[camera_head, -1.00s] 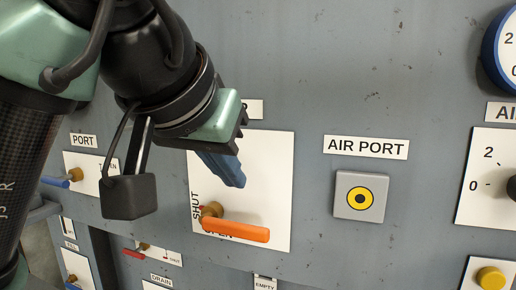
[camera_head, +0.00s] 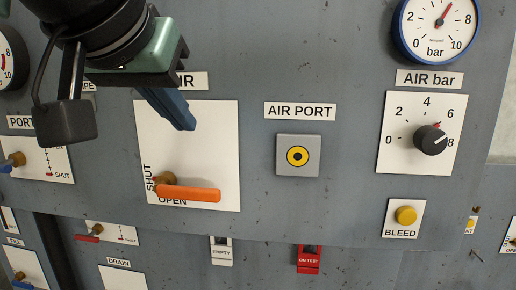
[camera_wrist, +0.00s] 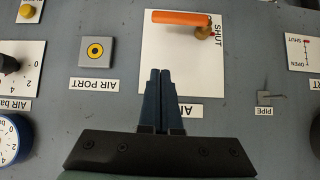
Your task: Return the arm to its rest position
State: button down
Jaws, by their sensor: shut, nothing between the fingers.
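My gripper (camera_head: 184,126) is in the upper left of the head view, in front of the white air valve plate (camera_head: 215,140). Its blue fingers are together with nothing between them; they show side by side in the wrist view (camera_wrist: 161,72). The orange valve handle (camera_head: 190,194) lies roughly level, pointing right along the OPEN word, below the fingers and apart from them. It also shows at the top of the wrist view (camera_wrist: 182,18). The gripper hides part of the label above the plate.
Right of the plate are the AIR PORT fitting (camera_head: 298,156), the AIR bar knob (camera_head: 430,139), a blue-rimmed gauge (camera_head: 439,24) and the yellow BLEED button (camera_head: 405,215). A red ON TEST tag (camera_head: 308,259) and smaller valves sit below. Clear space lies in front of the panel.

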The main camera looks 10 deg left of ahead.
jog(key=w+d+f+m+t+h+b, duration=0.1)
jog(key=w+d+f+t+h+b, duration=0.1)
jog(key=d+t+b, duration=0.3)
jog(key=w+d+f+m+t+h+b, duration=0.1)
jog(key=w+d+f+t+h+b, duration=0.15)
jog(key=d, duration=0.45)
jog(key=s+f+n+t+y+b, duration=0.1)
jog(key=s+f+t+y+b, duration=0.1)
jog(key=s+t+b, duration=0.2)
jog(key=s+f+n+t+y+b, duration=0.2)
jog(key=s+t, duration=0.4)
jog(key=s, duration=0.4)
jog(key=shift+d+f+y+b, duration=0.45)
jog(key=shift+y+b, duration=0.1)
jog(key=shift+b, duration=0.65)
